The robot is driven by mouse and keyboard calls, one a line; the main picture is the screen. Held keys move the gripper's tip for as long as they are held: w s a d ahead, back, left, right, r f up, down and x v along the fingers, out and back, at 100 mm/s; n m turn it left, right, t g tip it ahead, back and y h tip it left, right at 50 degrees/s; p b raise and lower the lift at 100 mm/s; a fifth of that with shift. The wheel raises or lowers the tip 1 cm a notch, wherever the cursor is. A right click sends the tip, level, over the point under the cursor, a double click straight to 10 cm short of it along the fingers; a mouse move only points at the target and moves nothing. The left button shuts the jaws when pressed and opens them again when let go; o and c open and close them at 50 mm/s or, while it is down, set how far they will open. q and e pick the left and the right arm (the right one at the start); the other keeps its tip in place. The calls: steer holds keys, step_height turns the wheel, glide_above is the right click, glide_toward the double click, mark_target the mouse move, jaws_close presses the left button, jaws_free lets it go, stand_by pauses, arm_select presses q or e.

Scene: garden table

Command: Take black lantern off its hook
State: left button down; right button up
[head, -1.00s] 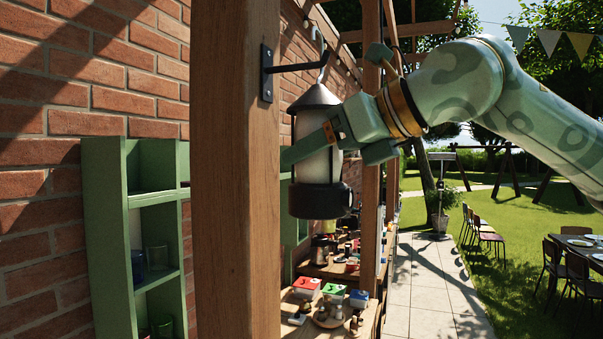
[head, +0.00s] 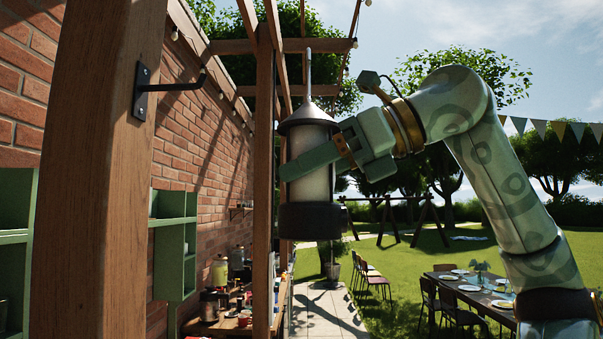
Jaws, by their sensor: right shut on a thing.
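The black lantern (head: 309,222) has a dark cap and base and a pale glass body. It hangs upright in my right gripper (head: 312,165), which is shut around its glass middle. A thin grey handle rises straight up from its cap. The black hook (head: 178,86) juts from a plate on the wooden post (head: 100,170). The hook is bare, and the lantern is well to its right, apart from it. My left gripper is not in view.
A further wooden post (head: 263,200) stands close behind the lantern. Green shelves (head: 175,240) and a cluttered workbench (head: 230,322) line the brick wall (head: 215,140). A set dining table (head: 470,292) with chairs stands on the lawn at right.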

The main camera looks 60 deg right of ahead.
steer(key=shift+r, duration=0.1)
steer(key=shift+r+p, duration=1.25)
steer(key=shift+w+d, duration=0.45)
steer(key=shift+d, duration=0.35)
steer(key=shift+w+d, duration=0.4)
steer(key=shift+d, duration=0.45)
steer(key=shift+w+d, duration=0.45)
steer(key=shift+d, duration=0.35)
